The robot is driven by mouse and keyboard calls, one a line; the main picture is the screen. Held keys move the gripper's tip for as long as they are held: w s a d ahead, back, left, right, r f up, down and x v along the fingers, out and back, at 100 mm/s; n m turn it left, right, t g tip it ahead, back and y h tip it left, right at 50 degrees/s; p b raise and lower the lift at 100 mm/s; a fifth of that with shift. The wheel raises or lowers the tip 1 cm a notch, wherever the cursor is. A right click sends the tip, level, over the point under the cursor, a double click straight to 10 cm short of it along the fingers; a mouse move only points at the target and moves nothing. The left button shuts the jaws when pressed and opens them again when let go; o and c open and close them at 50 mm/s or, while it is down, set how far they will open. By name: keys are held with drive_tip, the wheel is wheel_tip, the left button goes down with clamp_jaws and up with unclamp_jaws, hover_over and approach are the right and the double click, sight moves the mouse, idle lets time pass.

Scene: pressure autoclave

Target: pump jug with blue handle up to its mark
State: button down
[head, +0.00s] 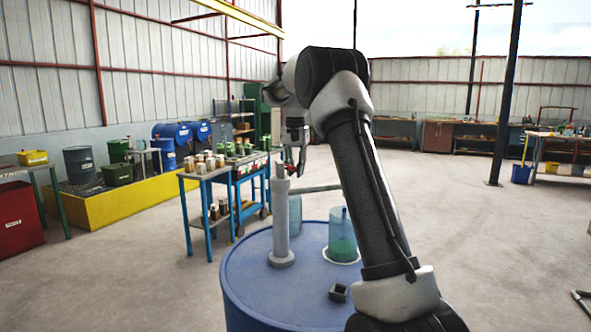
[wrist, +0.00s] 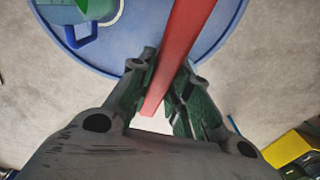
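The jug with the blue handle (wrist: 82,36) shows at the top left of the wrist view, cut off by the edge, with green liquid inside. In the head view, a clear bluish jug (head: 343,236) on the blue drum (head: 243,291) holds green liquid to about half its height; its mark cannot be made out. The grey pump column (head: 281,220) stands upright on the drum. The red pump handle (wrist: 183,45) runs between my fingers. My gripper (wrist: 165,92) appears shut on it; my gripper also shows above the column in the head view (head: 299,150).
A second clear container (head: 296,214) stands partly behind the column. A small dark block (head: 339,292) lies on the drum top. A blue cart (head: 207,190) with jars stands behind to the left, near a yellow bund (head: 120,200). The floor to the right is open.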

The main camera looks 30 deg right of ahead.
drive_tip(key=shift+r, duration=0.1)
drive_tip(key=shift+w+r+t+h, duration=0.1)
drive_tip(key=shift+r+t+h, duration=0.4)
drive_tip(key=shift+r, duration=0.25)
drive_tip(key=r+t+h, duration=0.1)
drive_tip(key=r, duration=0.1)
drive_tip(key=r+t+h, duration=0.1)
drive_tip(key=r, duration=0.1)
drive_tip(key=r+t+h, duration=0.1)
drive_tip(key=r, duration=0.1)
drive_tip(key=shift+s+a+r+t+h, duration=0.25)
drive_tip(key=shift+s+r+t+h, duration=0.05)
drive_tip(key=shift+h, duration=0.1)
drive_tip(key=shift+s+a+r+t+h, duration=0.25)
drive_tip(key=shift+r+t+h, duration=0.2)
drive_tip(key=shift+r, duration=0.25)
drive_tip(key=shift+s+a+r+t+h, duration=0.2)
drive_tip(key=shift+r+t+h, duration=0.15)
drive_tip(key=shift+r+h, duration=0.3)
drive_tip(key=c, duration=1.3)
unclamp_jaws()
drive_tip(key=shift+r, duration=0.1)
